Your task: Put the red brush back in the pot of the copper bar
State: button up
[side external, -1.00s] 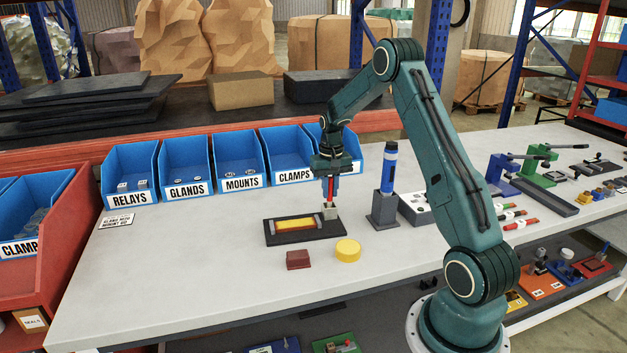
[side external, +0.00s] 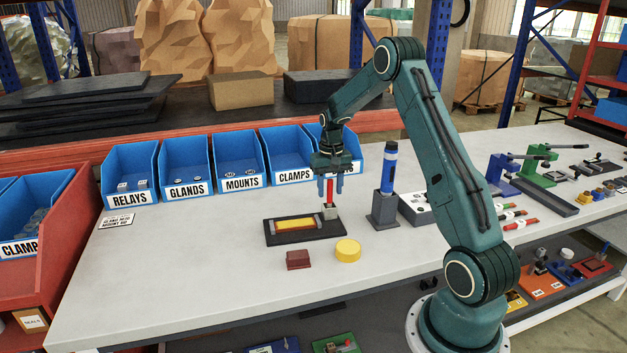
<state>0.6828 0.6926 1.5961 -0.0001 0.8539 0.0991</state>
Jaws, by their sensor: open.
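The red brush (side external: 329,191) stands upright in a small light grey pot (side external: 330,213) at the right end of a dark base. That base (side external: 275,239) carries a glossy yellow-orange bar (side external: 295,224), which looks like the copper bar. My gripper (side external: 331,188) points straight down over the brush. The brush's lower end is hidden inside the pot.
A blue marker-like tool (side external: 388,168) stands in a dark holder right of the pot. A yellow round piece (side external: 347,250) and a dark red block (side external: 298,260) lie in front. Blue bins (side external: 186,172) line the back. The table's left front is clear.

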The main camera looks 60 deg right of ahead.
notch_tip(320, 180, up, 13)
dwell(0.6)
jog(key=shift+a+r, duration=0.1)
jog(key=shift+r, duration=0.05)
jog(key=s+a+r+n+t, duration=0.1)
jog(key=s+a+r, duration=0.15)
jog(key=a, duration=0.45)
jog(key=s+a+r+n+t+h, duration=0.1)
jog(key=s+a+r+n, duration=0.1)
jog(key=a+r, duration=0.3)
jog(key=s+a+r+n+t, duration=0.1)
jog(key=s+a+r, duration=0.15)
jog(key=a, duration=0.55)
jog(key=s+a+f+n+t, duration=0.1)
jog(key=s+a+n, duration=0.1)
jog(key=s+a, duration=0.4)
jog(key=s+a+f+n+t+y, duration=0.1)
jog(key=s+a+n, duration=0.2)
jog(key=s+a, duration=0.3)
jog(key=s, duration=0.3)
jog(key=shift+f+t, duration=0.3)
jog(key=shift+f, duration=0.1)
